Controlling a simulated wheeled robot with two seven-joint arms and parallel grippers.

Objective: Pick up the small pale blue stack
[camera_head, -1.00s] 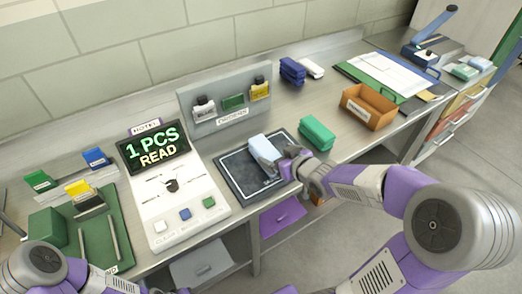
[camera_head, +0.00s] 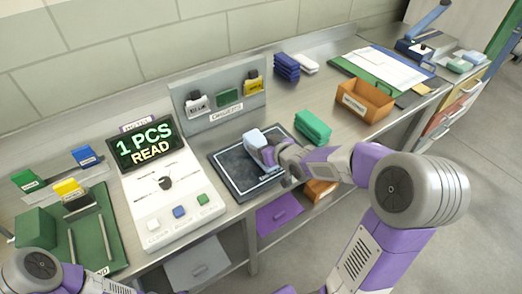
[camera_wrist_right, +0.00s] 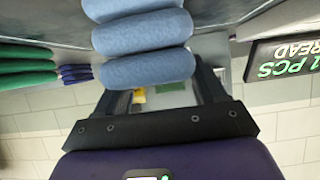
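The small pale blue stack (camera_head: 254,139) is at the dark square pad (camera_head: 228,178) on the bench. My right gripper (camera_head: 268,156) is at its near right side. In the right wrist view, which is upside down, the stack (camera_wrist_right: 147,52) shows as several rounded layers. My right gripper's dark fingers (camera_wrist_right: 160,90) are well apart, one towards each side of the stack, and their tips are hidden. I cannot tell whether they press on it or whether it is clear of the pad. My left gripper is out of view; only part of that arm shows bottom left.
A green stack (camera_head: 313,127) lies right of the pad, with an orange bin (camera_head: 364,101) beyond. A console (camera_head: 165,190) reading "1 PCS READ" stands left. A grey holder panel (camera_head: 222,110) stands behind. Dark blue (camera_head: 286,66) and white stacks (camera_head: 305,63) lie farther back.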

